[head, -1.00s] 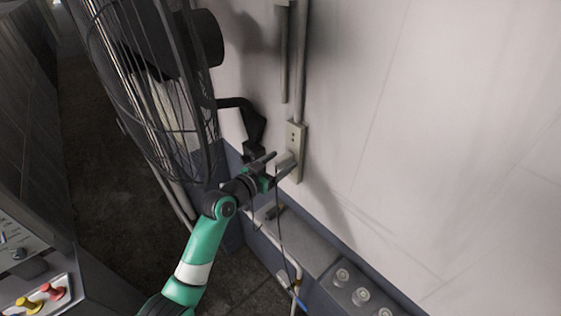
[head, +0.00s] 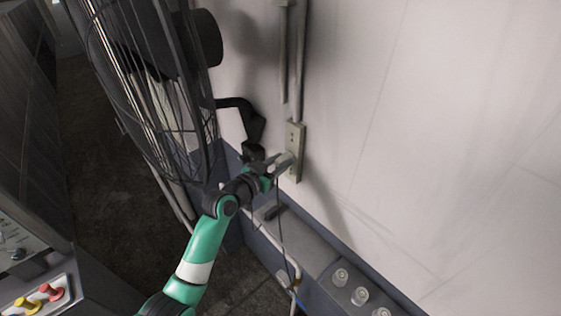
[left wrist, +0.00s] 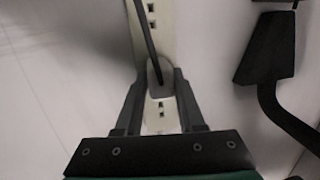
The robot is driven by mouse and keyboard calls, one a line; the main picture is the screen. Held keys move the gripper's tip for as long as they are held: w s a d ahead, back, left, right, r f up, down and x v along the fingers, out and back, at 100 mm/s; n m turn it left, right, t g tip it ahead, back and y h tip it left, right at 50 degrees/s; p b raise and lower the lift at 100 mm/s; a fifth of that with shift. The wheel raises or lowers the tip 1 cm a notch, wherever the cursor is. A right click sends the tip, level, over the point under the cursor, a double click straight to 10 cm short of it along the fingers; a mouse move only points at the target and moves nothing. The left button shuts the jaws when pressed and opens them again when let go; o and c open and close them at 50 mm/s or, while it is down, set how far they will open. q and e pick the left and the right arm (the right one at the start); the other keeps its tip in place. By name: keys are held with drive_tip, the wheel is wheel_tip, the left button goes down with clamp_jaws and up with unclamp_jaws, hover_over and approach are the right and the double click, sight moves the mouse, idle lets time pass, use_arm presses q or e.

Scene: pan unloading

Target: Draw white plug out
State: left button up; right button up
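The white plug (left wrist: 160,80) looks grey in the left wrist view, with a dark cable running up from it. It sits against the pale outlet plate (head: 295,140) on the wall, between the plate's slots. The plate also shows in the left wrist view (left wrist: 165,38). My left gripper (head: 284,163) is at the plate, its fingers on both sides of the plug. In the left wrist view the fingers (left wrist: 160,88) look shut on it. In the head view the fingers mostly hide the plug. My right gripper is not in view.
A large caged fan (head: 150,90) stands left of the outlet, with a black bracket (head: 245,115) beside my gripper. Conduits (head: 290,50) rise above the plate. A grey ledge with round knobs (head: 359,295) lies below. The wall to the right is clear.

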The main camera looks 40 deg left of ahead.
use_arm(q)
drive_tip(key=shift+a, duration=0.25)
clamp_jaws()
drive_tip(key=shift+s+a+p, duration=0.15)
drive_tip(key=shift+s+p, duration=0.15)
drive_tip(key=shift+s, duration=0.4)
drive_tip(key=shift+s, duration=0.15)
drive_tip(key=s+p, duration=0.1)
drive_tip(key=s, duration=0.2)
drive_tip(key=shift+a, duration=0.1)
idle(0.5)
